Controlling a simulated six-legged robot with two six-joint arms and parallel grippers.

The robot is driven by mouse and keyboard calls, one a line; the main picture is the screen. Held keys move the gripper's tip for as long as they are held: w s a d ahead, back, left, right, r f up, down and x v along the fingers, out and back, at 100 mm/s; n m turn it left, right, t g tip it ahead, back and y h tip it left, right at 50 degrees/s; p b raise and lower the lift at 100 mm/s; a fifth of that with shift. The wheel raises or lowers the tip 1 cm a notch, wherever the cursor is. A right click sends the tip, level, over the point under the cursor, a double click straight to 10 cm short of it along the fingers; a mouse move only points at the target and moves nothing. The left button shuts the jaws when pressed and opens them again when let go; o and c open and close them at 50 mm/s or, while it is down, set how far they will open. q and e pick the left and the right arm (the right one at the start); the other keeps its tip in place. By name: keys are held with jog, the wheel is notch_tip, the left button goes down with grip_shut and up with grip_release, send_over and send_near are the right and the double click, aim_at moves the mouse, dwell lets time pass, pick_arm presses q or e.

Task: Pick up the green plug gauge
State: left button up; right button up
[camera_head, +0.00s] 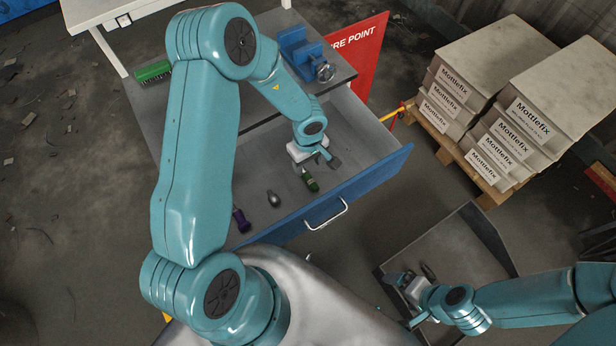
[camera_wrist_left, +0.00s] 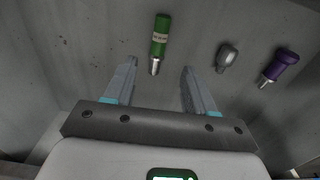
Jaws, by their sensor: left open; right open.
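The green plug gauge (camera_head: 310,180) lies in the open drawer in the head view. It has a green handle with a pale label and a metal tip. In the left wrist view the green plug gauge (camera_wrist_left: 160,42) lies ahead of the fingers, its metal tip pointing toward the gap between them. My left gripper (camera_head: 328,160) is open and empty, over the drawer close to the gauge; its two fingers (camera_wrist_left: 158,85) stand apart in the wrist view. My right gripper (camera_head: 400,278) is open at the dark tray, far from the drawer.
A grey knob-like gauge (camera_head: 273,199) and a purple-handled gauge (camera_head: 240,220) lie in the blue-fronted drawer (camera_head: 375,180). The dark tray (camera_head: 490,230) holds a small dark object (camera_head: 428,270). A blue vise (camera_head: 300,50) and a green brush-like object (camera_head: 153,72) are on the bench. Boxes (camera_head: 530,120) stand right.

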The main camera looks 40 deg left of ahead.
aim_at(308, 177)
pick_arm(q)
notch_tip(308, 177, down, 3)
jog(key=shift+w+f+b, duration=0.1)
jog(key=shift+w+b, duration=0.05)
jog(key=shift+b, duration=0.15)
jog(key=shift+d+f, duration=0.1)
jog(key=shift+f, duration=0.4)
notch_tip(308, 177, down, 4)
jog(key=shift+f+b, duration=0.2)
jog(key=shift+b, duration=0.65)
grip_shut()
